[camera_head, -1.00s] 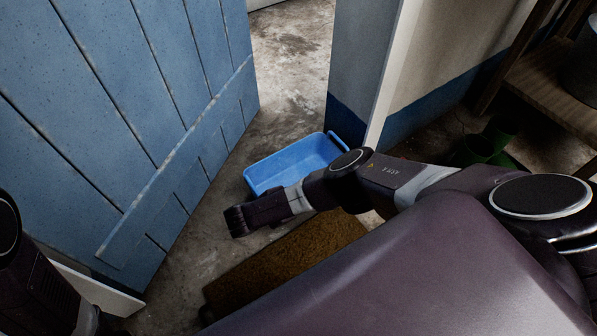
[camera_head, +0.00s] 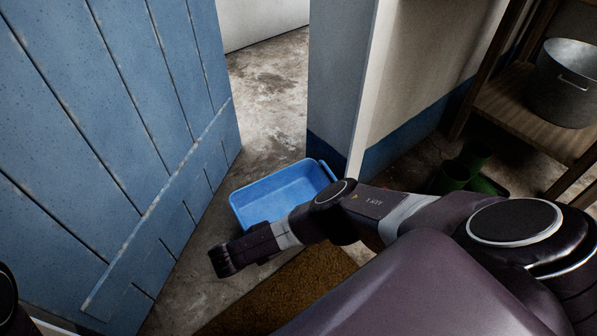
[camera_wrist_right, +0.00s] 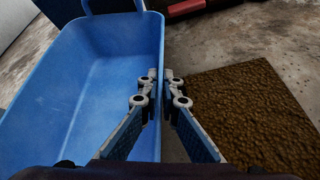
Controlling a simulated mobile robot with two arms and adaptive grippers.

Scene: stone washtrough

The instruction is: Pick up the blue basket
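The blue basket (camera_head: 290,183) is a rectangular plastic tub on the stone floor, between the blue door and the wall corner. In the right wrist view the basket (camera_wrist_right: 85,75) fills the left side, with its interior empty where visible. My right gripper (camera_wrist_right: 160,92) has its fingertips close together at the basket's right-hand rim, one finger on the inner side and one on the outer side. It appears shut on that rim. My left gripper is not in view.
A blue plank door (camera_head: 110,150) stands at the left. A brown mat (camera_head: 250,298) lies beside the basket, partly under my arm. Green boots (camera_head: 458,172) and a wooden shelf (camera_head: 520,112) with a metal tub (camera_head: 568,85) are at the right. Open floor lies beyond the basket.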

